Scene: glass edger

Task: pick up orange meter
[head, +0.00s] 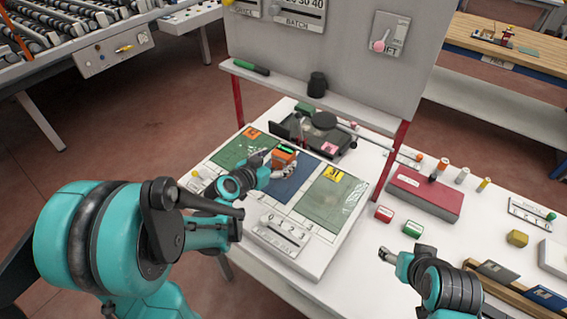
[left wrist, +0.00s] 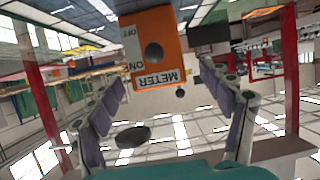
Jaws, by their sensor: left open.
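The orange meter (head: 284,158) stands on the table around the top of the blue panel, with a dark green top in the head view. In the left wrist view the meter (left wrist: 155,45) appears upside down, with a METER label, ON/OFF marks and a dark round knob. My left gripper (head: 283,171) is open right in front of it. In the left wrist view its fingers (left wrist: 160,80) are spread, one on each side below the meter, with nothing held. My right gripper (head: 386,254) is over the front of the white table, away from the meter; its fingers are unclear.
A green panel (head: 242,150) and another green panel (head: 328,205) flank the blue panel (head: 290,185). A black device (head: 325,132) stands behind the meter under the grey board (head: 330,60). A red box (head: 425,197) and small blocks lie to the right.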

